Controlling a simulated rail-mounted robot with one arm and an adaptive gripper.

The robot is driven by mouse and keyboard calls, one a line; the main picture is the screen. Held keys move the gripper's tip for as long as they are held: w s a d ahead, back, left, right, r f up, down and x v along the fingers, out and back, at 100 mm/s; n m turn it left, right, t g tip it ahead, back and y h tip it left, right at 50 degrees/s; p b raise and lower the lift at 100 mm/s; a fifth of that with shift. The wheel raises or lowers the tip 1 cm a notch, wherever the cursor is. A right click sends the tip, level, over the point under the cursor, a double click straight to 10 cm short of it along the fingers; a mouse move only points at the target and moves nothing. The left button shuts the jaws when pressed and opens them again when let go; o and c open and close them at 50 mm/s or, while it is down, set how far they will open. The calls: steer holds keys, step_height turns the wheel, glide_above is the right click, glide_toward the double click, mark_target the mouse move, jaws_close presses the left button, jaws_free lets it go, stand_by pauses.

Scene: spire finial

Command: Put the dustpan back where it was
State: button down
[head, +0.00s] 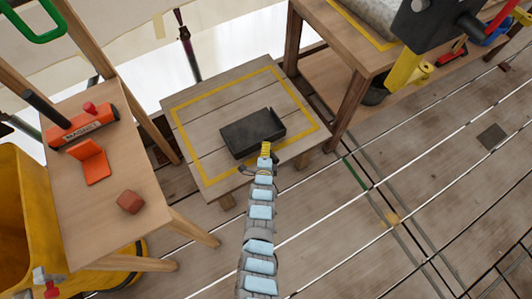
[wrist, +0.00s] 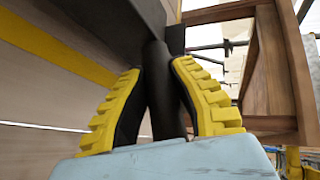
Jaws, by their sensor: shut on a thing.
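The black dustpan (head: 250,133) is over the low wooden table (head: 187,120), inside its yellow outline, in the head view. I cannot tell whether it touches the tabletop. My gripper (head: 265,149) is at the dustpan's near edge. In the wrist view, the yellow-padded fingers of my gripper (wrist: 162,105) are closed around the dark round handle (wrist: 162,85) of the dustpan. The handle is mostly hidden in the head view.
A wooden table (head: 90,215) at left holds an orange tool (head: 82,128), an orange angled piece (head: 94,166) and a reddish block (head: 130,202). A yellow bin (head: 20,220) stands at far left. A taller bench (head: 335,52) stands at upper right. The plank floor at right is mostly clear.

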step_height(320, 180, down, 3)
steer(key=shift+s+r+b, duration=0.1)
steer(key=shift+s+b, duration=0.05)
steer(key=shift+b, duration=0.3)
steer(key=c, duration=1)
jaws_free()
